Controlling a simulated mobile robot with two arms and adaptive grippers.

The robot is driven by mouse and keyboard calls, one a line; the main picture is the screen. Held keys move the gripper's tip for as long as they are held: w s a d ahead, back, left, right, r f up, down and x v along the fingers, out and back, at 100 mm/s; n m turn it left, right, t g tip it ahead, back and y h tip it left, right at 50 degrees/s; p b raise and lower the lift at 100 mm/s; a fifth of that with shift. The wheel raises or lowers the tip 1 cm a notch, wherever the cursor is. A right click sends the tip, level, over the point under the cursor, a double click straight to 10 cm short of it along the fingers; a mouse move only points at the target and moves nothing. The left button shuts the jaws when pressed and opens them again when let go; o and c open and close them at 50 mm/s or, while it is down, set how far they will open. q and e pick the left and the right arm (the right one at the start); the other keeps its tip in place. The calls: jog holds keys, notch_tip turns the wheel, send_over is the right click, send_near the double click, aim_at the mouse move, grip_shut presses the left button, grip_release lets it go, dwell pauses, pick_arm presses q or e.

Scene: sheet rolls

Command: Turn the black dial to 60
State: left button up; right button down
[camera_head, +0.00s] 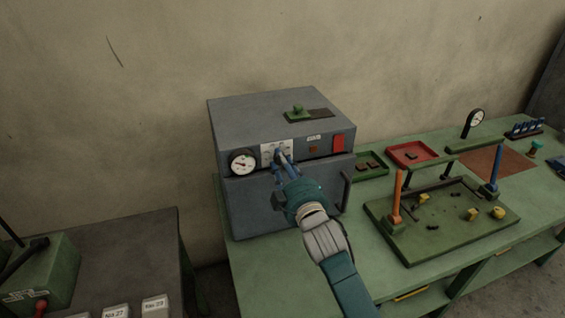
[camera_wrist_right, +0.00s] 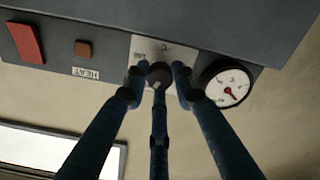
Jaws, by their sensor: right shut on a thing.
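The black dial (camera_wrist_right: 160,74) sits on a white scale plate (camera_wrist_right: 146,47) on the front of a grey machine (camera_head: 265,112). My right gripper (camera_head: 282,158) is at this plate, its blue fingers closed around the dial. In the right wrist view the fingers (camera_wrist_right: 159,80) reach up to the dial from both sides and below. The numbers on the scale are mostly covered or too small to read, so I cannot tell the dial's setting. My left gripper is not in view.
A round gauge (camera_head: 243,162) is left of the dial. A red block (camera_head: 338,143) and a HEAT label (camera_wrist_right: 85,73) are on the same panel. A door handle (camera_head: 347,191) juts out below. A green board with posts (camera_head: 440,228) stands right of my arm.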

jog(key=shift+f, duration=0.15)
dwell(0.3)
jog(key=c, duration=1.4)
grip_release()
jog(key=shift+a, duration=0.1)
jog(key=v, duration=1.2)
jog(key=shift+s, duration=0.1)
